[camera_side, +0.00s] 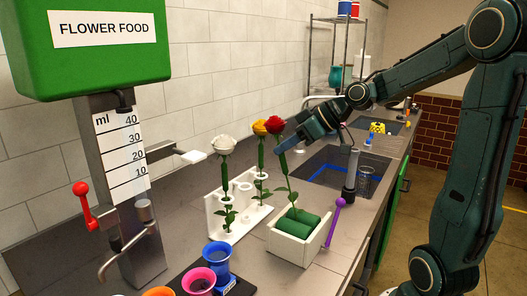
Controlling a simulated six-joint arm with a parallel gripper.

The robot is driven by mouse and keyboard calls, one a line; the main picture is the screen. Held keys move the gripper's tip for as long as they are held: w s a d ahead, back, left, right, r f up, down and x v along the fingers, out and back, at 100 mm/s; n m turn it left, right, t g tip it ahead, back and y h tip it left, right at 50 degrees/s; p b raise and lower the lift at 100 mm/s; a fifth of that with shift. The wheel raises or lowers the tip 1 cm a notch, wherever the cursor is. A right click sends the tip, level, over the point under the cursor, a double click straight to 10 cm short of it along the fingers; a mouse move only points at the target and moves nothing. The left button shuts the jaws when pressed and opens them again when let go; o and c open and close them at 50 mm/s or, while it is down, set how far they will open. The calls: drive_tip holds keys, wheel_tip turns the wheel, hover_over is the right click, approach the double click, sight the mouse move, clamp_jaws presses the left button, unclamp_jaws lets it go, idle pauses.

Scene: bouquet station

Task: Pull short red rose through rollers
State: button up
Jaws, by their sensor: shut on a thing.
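The red rose (274,125) stands nearly upright, with its bloom at the top and its leafy lower stem at the green rollers. My gripper (284,147) is shut on the rose's stem just below the bloom, coming in from the right. The green rollers (304,221) lie in a white open box (292,246) on the counter, with a purple-knobbed lever (336,214) on its right side. I cannot tell how far the stem's lower end sits between the rollers.
The green flower food dispenser (95,45) stands left. Colored cups (217,256) are in front. A sink (325,168) lies behind right.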

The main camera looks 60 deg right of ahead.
sight(278, 115)
drive_tip(key=shift+w+r, duration=0.25)
drive_tip(key=shift+r, duration=0.55)
drive_tip(key=shift+w+r, duration=0.2)
drive_tip(key=shift+r, duration=0.6)
drive_tip(key=shift+w+r, duration=0.25)
drive_tip(key=shift+r, duration=0.55)
clamp_jaws()
drive_tip(key=shift+w+r, duration=0.25)
drive_tip(key=shift+r, duration=0.55)
drive_tip(key=shift+w+r, duration=0.25)
drive_tip(key=shift+r, duration=0.5)
drive_tip(key=shift+s+f, duration=0.1)
drive_tip(key=shift+f, duration=0.3)
unclamp_jaws()
drive_tip(key=shift+s+f, duration=0.9)
drive_tip(key=shift+f, duration=1.95)
drive_tip(key=shift+s+f, duration=0.9)
drive_tip(key=shift+f, duration=1.9)
drive_tip(key=shift+s+f, duration=0.9)
drive_tip(key=shift+f, duration=1.95)
